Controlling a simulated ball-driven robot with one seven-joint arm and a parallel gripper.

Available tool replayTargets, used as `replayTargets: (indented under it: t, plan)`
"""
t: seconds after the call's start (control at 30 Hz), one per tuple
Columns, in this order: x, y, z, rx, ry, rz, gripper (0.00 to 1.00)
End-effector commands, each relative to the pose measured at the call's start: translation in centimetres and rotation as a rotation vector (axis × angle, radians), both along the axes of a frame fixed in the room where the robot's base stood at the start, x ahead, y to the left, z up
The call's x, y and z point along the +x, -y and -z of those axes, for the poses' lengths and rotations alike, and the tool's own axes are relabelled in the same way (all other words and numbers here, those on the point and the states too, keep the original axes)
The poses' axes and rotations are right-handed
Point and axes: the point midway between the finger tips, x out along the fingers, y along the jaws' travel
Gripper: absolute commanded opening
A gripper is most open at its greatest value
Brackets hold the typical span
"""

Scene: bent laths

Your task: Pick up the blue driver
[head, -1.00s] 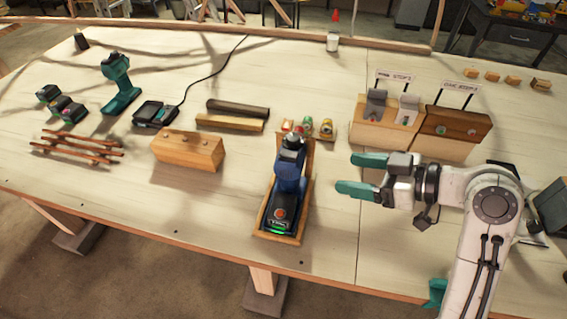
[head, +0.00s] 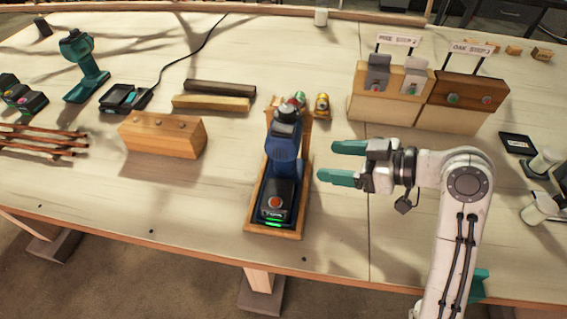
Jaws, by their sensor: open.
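The blue driver (head: 284,155) rests in a shallow wooden tray (head: 249,213) near the front of the table. Its dark base with an orange button and a green light faces me, and its dark chuck end points away. My gripper (head: 341,163) has two teal fingers, spread apart and empty. It is just to the right of the driver, with the fingertips pointing left toward it, and a gap shows between them in the picture.
A wooden block (head: 160,138) stands left of the driver. A teal driver (head: 80,68) and a charger (head: 124,97) are at the back left. Two stop blocks (head: 395,107) with signs stand behind my gripper.

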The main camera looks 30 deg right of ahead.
Motion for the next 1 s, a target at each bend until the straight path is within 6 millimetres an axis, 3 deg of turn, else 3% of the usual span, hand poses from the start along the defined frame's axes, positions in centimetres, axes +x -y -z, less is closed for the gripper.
replayTargets:
  t: [0.2, 0.47, 0.73, 1.0]
  plan:
    - [2.4, -1.9, 1.2, 0.001, -0.003, -0.003, 0.71]
    - [3.8, -2.9, 2.0, 0.0, -0.003, -0.001, 0.71]
    - [6.6, -4.8, 3.6, 0.0, -0.002, -0.003, 0.71]
    - [7.3, -5.2, 4.0, -0.001, -0.001, 0.0, 0.71]
